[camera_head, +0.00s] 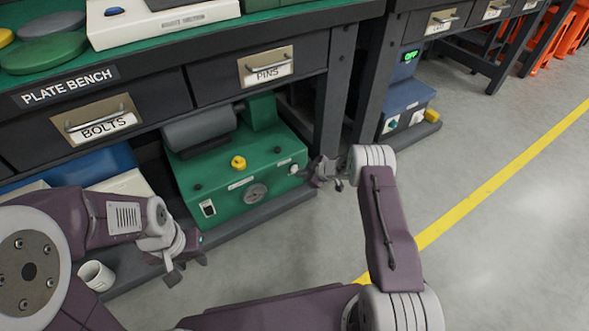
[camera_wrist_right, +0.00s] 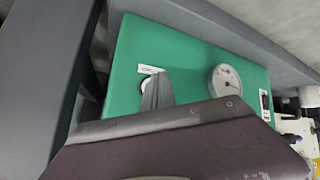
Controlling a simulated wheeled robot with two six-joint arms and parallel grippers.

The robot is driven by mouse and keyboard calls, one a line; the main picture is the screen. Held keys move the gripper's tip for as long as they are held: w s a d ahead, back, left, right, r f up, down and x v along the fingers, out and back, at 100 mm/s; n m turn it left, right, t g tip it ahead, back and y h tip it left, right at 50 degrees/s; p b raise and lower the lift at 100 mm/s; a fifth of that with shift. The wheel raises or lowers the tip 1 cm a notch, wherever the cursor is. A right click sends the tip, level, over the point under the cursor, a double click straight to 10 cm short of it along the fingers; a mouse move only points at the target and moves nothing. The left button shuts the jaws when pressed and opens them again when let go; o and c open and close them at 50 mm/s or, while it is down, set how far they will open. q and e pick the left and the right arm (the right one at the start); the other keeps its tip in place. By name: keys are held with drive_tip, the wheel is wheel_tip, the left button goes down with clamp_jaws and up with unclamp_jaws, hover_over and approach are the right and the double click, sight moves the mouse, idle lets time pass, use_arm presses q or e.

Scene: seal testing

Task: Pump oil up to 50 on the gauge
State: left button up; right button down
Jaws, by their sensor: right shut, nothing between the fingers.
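The green machine (camera_head: 222,180) stands under the plate bench, with a yellow knob on top and a round gauge (camera_head: 256,193) on its front. The gauge also shows in the right wrist view (camera_wrist_right: 225,80); its reading is too small to tell. A white round button (camera_head: 293,169) sits at the machine's right end. My right gripper (camera_head: 324,180) is shut and empty just right of that button. In the right wrist view its fingers (camera_wrist_right: 157,88) partly cover a white round part beside a label; contact cannot be told. My left gripper (camera_head: 187,268) is open and empty, in front of the machine's left end.
Drawers marked bolts (camera_head: 96,123) and pins (camera_head: 266,66) hang above the machine. A white mug (camera_head: 96,275) stands at lower left. A blue unit (camera_head: 405,103) with a green "OFF" display stands beyond the bench leg. The floor at right is clear, with a yellow line.

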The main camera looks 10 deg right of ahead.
drive_tip(key=shift+w, duration=0.15)
idle(0.8)
drive_tip(key=shift+w+a, duration=0.15)
drive_tip(key=shift+w, duration=0.1)
drive_tip(key=shift+w+a+b, duration=0.15)
drive_tip(key=shift+w+b, duration=0.2)
idle(0.4)
drive_tip(key=shift+s+d+p, duration=0.25)
drive_tip(key=shift+s+p, duration=0.5)
